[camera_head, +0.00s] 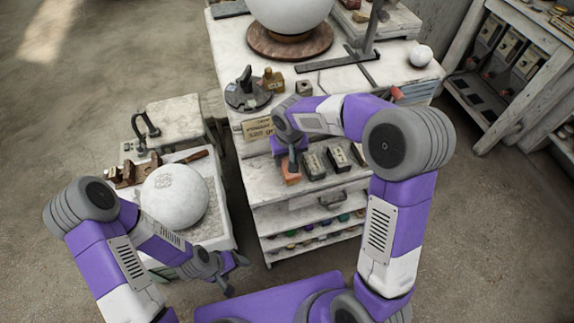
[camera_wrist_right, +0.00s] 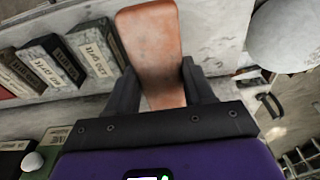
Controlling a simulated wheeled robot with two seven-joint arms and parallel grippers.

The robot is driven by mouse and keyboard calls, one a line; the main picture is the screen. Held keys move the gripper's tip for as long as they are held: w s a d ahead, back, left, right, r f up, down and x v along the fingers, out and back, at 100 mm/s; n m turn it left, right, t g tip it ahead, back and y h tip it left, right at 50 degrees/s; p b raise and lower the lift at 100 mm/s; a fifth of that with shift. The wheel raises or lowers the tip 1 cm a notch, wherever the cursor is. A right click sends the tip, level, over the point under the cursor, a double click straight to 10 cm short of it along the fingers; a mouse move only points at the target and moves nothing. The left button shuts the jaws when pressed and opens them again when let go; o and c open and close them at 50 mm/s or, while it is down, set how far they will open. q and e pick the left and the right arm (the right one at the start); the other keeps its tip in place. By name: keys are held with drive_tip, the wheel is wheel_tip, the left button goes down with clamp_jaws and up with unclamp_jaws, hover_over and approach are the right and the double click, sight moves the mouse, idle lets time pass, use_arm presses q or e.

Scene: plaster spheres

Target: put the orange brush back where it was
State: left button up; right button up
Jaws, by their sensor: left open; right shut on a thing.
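The orange brush (camera_head: 291,172) is at the left end of the row of labelled blocks on the cabinet's open ledge. It fills the upper middle of the right wrist view (camera_wrist_right: 150,45), between my fingers. My right gripper (camera_head: 290,158) is shut on it from above. I cannot tell whether the brush touches the ledge. My left gripper (camera_head: 236,275) is open and empty, low beside the small table with the white sphere.
Dark labelled grit blocks (camera_head: 314,164) stand right of the brush, with a drawer handle (camera_head: 332,197) below. A large plaster sphere (camera_head: 174,196) rests on the left table. A card sign (camera_head: 257,129) and dark-based tool (camera_head: 246,97) are on the cabinet's upper left.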

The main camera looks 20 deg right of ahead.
drive_tip(key=shift+f, duration=2.05)
drive_tip(key=shift+b, duration=0.35)
drive_tip(key=o, duration=1.3)
drive_tip(key=shift+f, duration=0.1)
drive_tip(key=shift+r, duration=0.2)
drive_tip(key=r, duration=0.4)
drive_tip(key=s+r+p, duration=0.1)
drive_tip(key=r, duration=0.6)
drive_tip(key=shift+s+r+p, duration=0.25)
drive_tip(key=shift+r+p, duration=0.1)
drive_tip(key=shift+r, duration=0.05)
